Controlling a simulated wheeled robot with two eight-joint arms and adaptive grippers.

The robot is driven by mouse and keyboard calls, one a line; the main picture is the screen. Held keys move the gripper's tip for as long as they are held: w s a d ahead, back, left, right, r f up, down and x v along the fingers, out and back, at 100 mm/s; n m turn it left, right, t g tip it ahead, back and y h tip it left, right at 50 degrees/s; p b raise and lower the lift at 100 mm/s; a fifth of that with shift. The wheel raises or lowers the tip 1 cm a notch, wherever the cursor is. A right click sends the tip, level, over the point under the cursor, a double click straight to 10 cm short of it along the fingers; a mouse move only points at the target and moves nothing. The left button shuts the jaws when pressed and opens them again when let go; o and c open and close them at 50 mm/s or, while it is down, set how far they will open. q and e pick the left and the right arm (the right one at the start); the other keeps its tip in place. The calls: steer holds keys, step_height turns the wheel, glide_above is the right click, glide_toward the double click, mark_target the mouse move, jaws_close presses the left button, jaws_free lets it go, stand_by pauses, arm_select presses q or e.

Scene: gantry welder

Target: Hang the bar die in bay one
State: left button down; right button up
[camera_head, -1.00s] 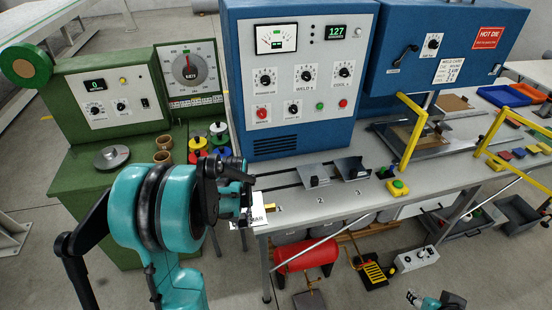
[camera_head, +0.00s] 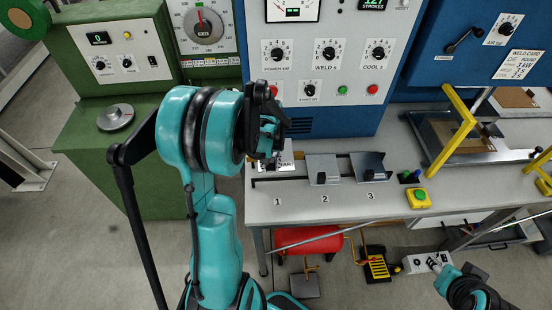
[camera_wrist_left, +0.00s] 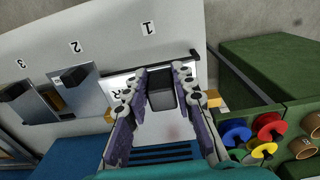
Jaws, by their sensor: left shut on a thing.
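The bar die is a pale plate with a lettered label and a black block handle. In the left wrist view the handle (camera_wrist_left: 161,88) is between the fingers of my left gripper (camera_wrist_left: 160,82), which is shut on it. In the head view the die (camera_head: 286,160) shows beside my left gripper (camera_head: 270,140), which hides part of it. The die is over bay one, by the number 1 (camera_head: 277,201). I cannot tell whether it rests on the rails (camera_head: 335,178) or hovers. My right gripper (camera_head: 440,264) is low at the right, its fingers unclear.
Two other dies with black handles stand in bay two (camera_head: 323,168) and bay three (camera_head: 369,166). The blue welder cabinet (camera_head: 330,100) rises behind the rails. A green and yellow button box (camera_head: 418,198) sits to the right. The table front (camera_head: 330,208) is bare.

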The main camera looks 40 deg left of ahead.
mark_target(271, 170)
arm_select(q)
steer(key=shift+f, duration=0.35)
steer(key=shift+w+f+b, duration=0.2)
steer(key=shift+f+b, duration=0.25)
steer(key=shift+f, duration=0.15)
steer(key=shift+w+f+b, duration=0.15)
steer(key=shift+f+b, duration=0.3)
steer(key=shift+f, duration=0.15)
steer(key=shift+s+f+b, duration=0.2)
steer(key=shift+f+b, duration=0.35)
steer(key=shift+f, duration=0.2)
steer(key=shift+w+f, duration=0.1)
steer(key=shift+f, duration=0.05)
steer(key=shift+f+b, duration=0.15)
steer(key=shift+b, duration=0.25)
